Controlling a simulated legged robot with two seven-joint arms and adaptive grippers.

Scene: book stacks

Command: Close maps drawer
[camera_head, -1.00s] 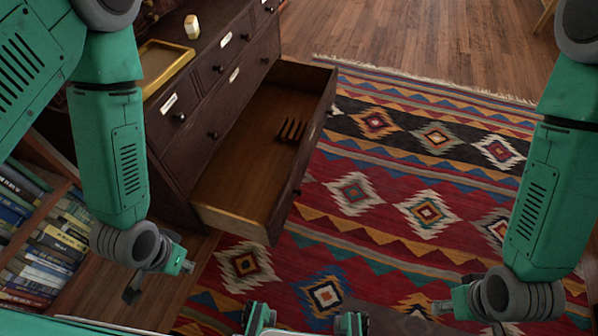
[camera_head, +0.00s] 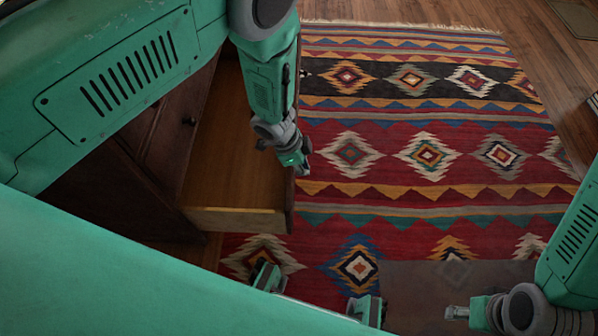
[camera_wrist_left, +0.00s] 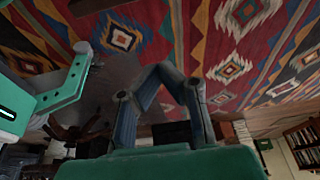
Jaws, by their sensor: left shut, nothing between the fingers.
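The maps drawer (camera_head: 235,220) is pulled out from the dark wooden cabinet (camera_head: 170,150). Its pale side panel and bare wooden floor show in the head view, and its dark front is seen edge-on at the right. My left gripper (camera_head: 301,164) is shut and empty, near the outer side of the drawer front; I cannot tell whether it touches. My left arm hides the drawer's far part. In the left wrist view the shut fingers (camera_wrist_left: 160,75) show against the rug, with no drawer clearly visible. My right gripper (camera_head: 457,312) is low at the right, away from the drawer; its jaw state is unclear.
A patterned red rug (camera_head: 420,190) covers the floor right of the drawer, and that area is clear. Wooden floorboards (camera_head: 535,40) show beyond it. My left arm and body cover much of the cabinet. In the wrist view a bookshelf (camera_wrist_left: 302,140) stands at the right.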

